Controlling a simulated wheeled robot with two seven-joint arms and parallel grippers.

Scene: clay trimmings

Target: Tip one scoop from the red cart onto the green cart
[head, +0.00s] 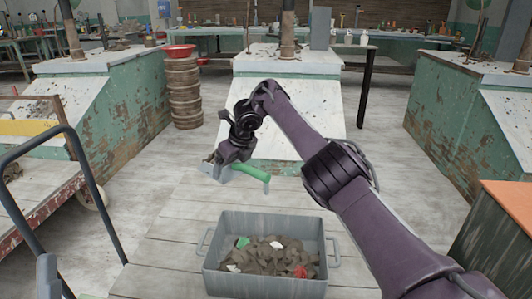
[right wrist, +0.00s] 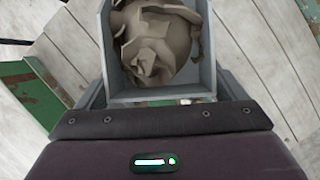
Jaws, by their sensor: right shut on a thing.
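My right gripper (head: 232,158) is shut on a grey scoop (head: 215,172) with a green handle (head: 252,173). It holds the scoop beyond the grey bin. In the right wrist view the scoop's pan (right wrist: 208,70) holds a heap of brown-grey clay trimmings (right wrist: 160,45). A low cart with chipped red sides (head: 40,217) stands at the left. A slatted wooden deck (head: 165,235) fills the lower middle; a little green shows at its lower left edge. I cannot tell more of its colour. My left gripper is not in view.
A grey two-handled bin (head: 212,262) of clay with green, white and red scraps stands on the slatted deck. A dark tube handle (head: 95,190) rises at the left. Green-sided tables (head: 125,120) and a stack of round pieces (head: 183,95) stand behind. An orange-topped block (head: 510,200) is at the right.

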